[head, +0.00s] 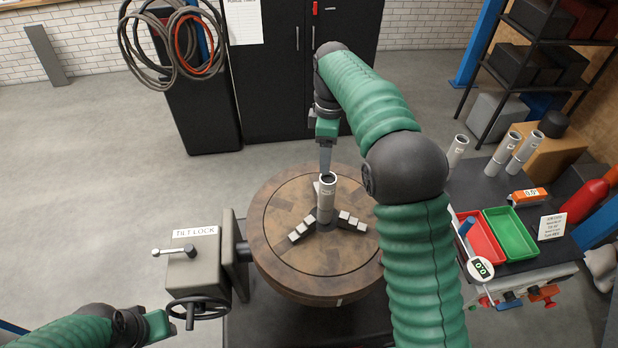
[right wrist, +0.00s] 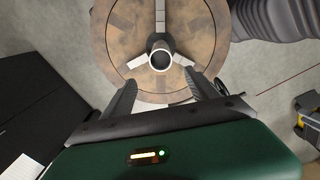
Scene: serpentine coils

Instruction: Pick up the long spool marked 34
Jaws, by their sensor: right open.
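A grey, upright tube-like spool (head: 326,198) stands at the middle of the round brown table (head: 282,240), in a three-armed holder. A small label shows on its side, but I cannot read the number. In the right wrist view the spool (right wrist: 160,61) is seen from its open top, beyond the fingers. My right gripper (head: 325,165) is just behind the spool's top in the head view. Its fingers (right wrist: 166,86) are apart, with nothing between them. My left gripper (head: 158,326) is at the lower left, far from the spool; its fingers cannot be made out.
Three similar grey spools, left (head: 457,151), middle (head: 502,153) and right (head: 526,151), stand on the right bench. A red tray (head: 484,240) and a green tray (head: 511,233) are beside them. The tilt lock box (head: 195,262) with a handwheel (head: 198,308) adjoins the table's left.

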